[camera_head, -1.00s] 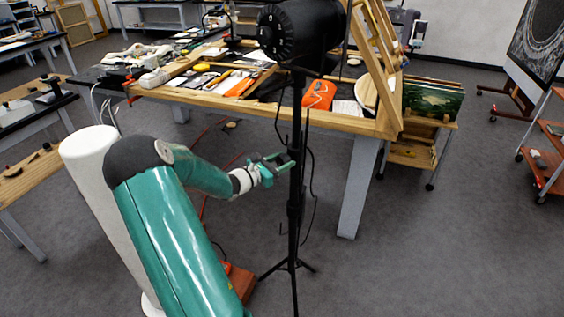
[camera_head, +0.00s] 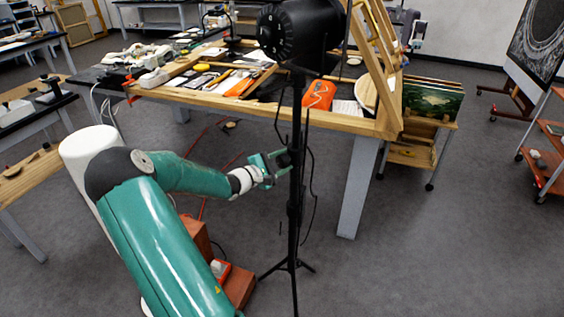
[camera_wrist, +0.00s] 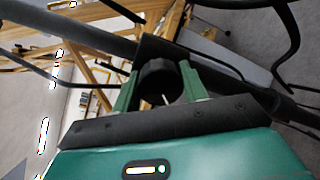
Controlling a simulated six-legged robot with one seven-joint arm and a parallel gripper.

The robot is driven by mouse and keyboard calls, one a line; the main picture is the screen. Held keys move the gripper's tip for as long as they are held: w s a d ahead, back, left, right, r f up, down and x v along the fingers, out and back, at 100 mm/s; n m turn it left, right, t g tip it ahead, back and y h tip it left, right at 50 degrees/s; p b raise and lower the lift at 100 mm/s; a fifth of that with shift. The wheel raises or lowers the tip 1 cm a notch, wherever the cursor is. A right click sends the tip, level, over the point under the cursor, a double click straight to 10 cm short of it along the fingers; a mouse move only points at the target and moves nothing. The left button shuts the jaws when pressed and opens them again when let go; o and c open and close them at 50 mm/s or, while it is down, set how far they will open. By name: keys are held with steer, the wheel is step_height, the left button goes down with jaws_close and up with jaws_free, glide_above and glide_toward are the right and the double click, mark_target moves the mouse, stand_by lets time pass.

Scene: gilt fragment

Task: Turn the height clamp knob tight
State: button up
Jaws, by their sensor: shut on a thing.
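The height clamp knob (camera_wrist: 160,82) is a round black knob on the stand's black pole; it shows in the wrist view between my green fingers. My gripper (camera_wrist: 160,88) is shut on the knob, one finger on each side of it. In the head view my gripper (camera_head: 281,164) reaches the black stand (camera_head: 295,215) from the left, about midway up its pole. The knob is too small and dark to make out clearly in that view. The stand is upright, with a black lamp head (camera_head: 292,36) on top and tripod legs on the floor.
A wooden-edged work table (camera_head: 345,121) with tools and orange items stands just behind the pole. A black cable hangs beside the pole. A reddish-brown box (camera_head: 237,286) sits on the floor near my arm.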

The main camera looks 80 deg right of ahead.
steer(key=shift+m, duration=1)
steer(key=shift+f, duration=0.1)
steer(key=o, duration=1)
steer(key=shift+a, duration=0.1)
steer(key=v, duration=1.3)
steer(key=shift+w+a, duration=0.25)
steer(key=shift+a, duration=0.05)
